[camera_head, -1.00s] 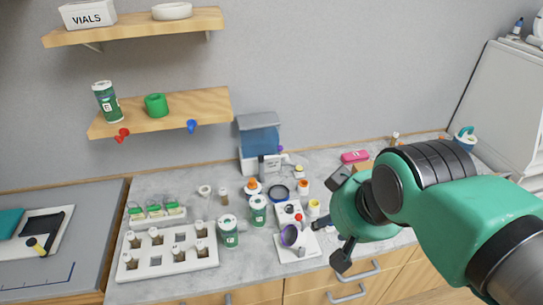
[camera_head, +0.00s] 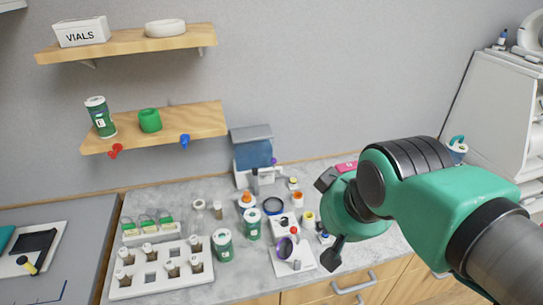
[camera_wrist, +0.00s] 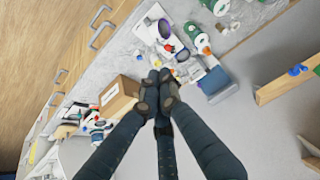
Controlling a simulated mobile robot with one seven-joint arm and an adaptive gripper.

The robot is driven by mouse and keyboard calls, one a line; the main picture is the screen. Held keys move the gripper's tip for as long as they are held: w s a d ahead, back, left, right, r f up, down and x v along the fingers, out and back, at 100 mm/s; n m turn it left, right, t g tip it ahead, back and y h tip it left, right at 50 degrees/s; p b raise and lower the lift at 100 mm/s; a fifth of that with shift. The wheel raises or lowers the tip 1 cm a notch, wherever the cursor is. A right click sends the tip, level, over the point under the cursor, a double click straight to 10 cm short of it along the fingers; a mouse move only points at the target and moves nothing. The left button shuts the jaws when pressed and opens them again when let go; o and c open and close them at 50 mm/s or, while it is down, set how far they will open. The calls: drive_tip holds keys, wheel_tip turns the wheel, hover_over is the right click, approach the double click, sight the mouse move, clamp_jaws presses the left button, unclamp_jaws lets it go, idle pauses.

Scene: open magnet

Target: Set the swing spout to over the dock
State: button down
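I cannot tell for sure which part is the swing spout or which is the dock. A white stand (camera_head: 292,262) with a purple round part (camera_head: 285,246) and a small grey post sits near the counter's front edge, left of my gripper. A blue tank with a grey lid (camera_head: 253,151) stands at the back against the wall. It also shows in the wrist view (camera_wrist: 214,80). My gripper (camera_head: 328,220) hangs over the counter just right of the white stand. The wrist view shows the fingers (camera_wrist: 158,97) over the counter.
A white vial rack (camera_head: 160,284), green-labelled jars (camera_head: 223,246) and several small bottles crowd the counter left of the stand. A cardboard box (camera_wrist: 118,98) lies near the fingers in the wrist view. Wooden shelves (camera_head: 165,130) are on the wall. Drawer handles (camera_head: 352,284) line the front.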

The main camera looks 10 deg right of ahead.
drive_tip(key=w+d+r+m+g+p, duration=0.15)
drive_tip(key=w+p, duration=0.25)
drive_tip(key=w, duration=1)
drive_tip(key=w+r+t+p, duration=0.1)
drive_tip(key=w+r+p, duration=0.25)
drive_tip(key=w, duration=1.05)
drive_tip(key=shift+m+g+h, duration=0.3)
drive_tip(key=shift+m+g, duration=0.05)
drive_tip(key=shift+g, duration=0.4)
drive_tip(key=w+f+p, duration=0.2)
drive_tip(key=w+f, duration=0.4)
drive_tip(key=w, duration=0.2)
drive_tip(key=w+f+p, duration=0.3)
drive_tip(key=w+f, duration=0.3)
drive_tip(key=w, duration=0.2)
drive_tip(key=w+d+f+p, duration=0.1)
drive_tip(key=w+f+p, duration=0.2)
drive_tip(key=w+f, duration=0.2)
drive_tip(key=shift+w+d+f, duration=0.1)
drive_tip(key=shift+w+f, duration=0.1)
drive_tip(key=shift+w, duration=0.75)
drive_tip(key=shift+w+f, duration=0.2)
drive_tip(key=shift+w, duration=0.7)
drive_tip(key=p+x, duration=0.1)
drive_tip(key=x, duration=0.9)
drive_tip(key=shift+p, duration=0.4)
